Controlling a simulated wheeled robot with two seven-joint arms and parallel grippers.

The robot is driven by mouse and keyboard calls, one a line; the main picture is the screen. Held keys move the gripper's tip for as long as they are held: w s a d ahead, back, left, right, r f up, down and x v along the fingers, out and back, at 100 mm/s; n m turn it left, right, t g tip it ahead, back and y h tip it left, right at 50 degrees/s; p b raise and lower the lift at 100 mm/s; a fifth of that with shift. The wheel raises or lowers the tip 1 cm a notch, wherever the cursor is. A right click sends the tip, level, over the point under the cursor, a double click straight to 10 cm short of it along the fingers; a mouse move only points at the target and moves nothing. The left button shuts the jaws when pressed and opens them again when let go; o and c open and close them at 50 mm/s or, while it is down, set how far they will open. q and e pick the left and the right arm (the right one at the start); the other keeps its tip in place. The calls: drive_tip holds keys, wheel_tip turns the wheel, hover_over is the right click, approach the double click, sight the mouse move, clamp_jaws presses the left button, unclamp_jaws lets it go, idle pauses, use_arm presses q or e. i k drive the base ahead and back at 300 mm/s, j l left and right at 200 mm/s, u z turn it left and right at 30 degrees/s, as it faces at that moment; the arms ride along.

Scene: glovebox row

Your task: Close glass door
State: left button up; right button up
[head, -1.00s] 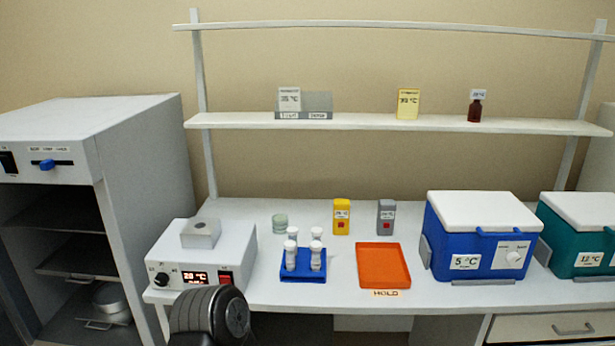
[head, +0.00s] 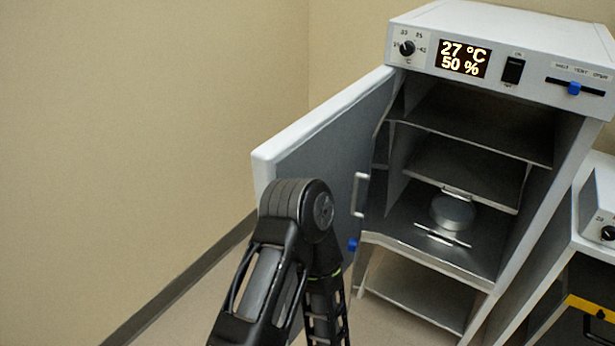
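The incubator (head: 560,115) stands open at the right of the head view. A door (head: 335,140) with a white edge and a grey inner face is swung wide to the left. A pale upright handle (head: 360,195) and a blue knob (head: 353,245) show near the opening; I cannot tell clearly whether they sit on a separate glass door, and no glass pane stands out. My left arm's black links cover the lower part of the door. Neither of my grippers shows in the view.
A round metal dish (head: 453,211) sits on a shelf inside the incubator. A white device (head: 598,205) on the bench is at the right edge, above a black-and-yellow item (head: 590,308). Bare wall and floor lie to the left.

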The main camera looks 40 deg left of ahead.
sight(387, 141)
drive_tip(key=j+u, duration=0.1)
drive_tip(key=j, duration=1.45)
drive_tip(key=i, duration=0.1)
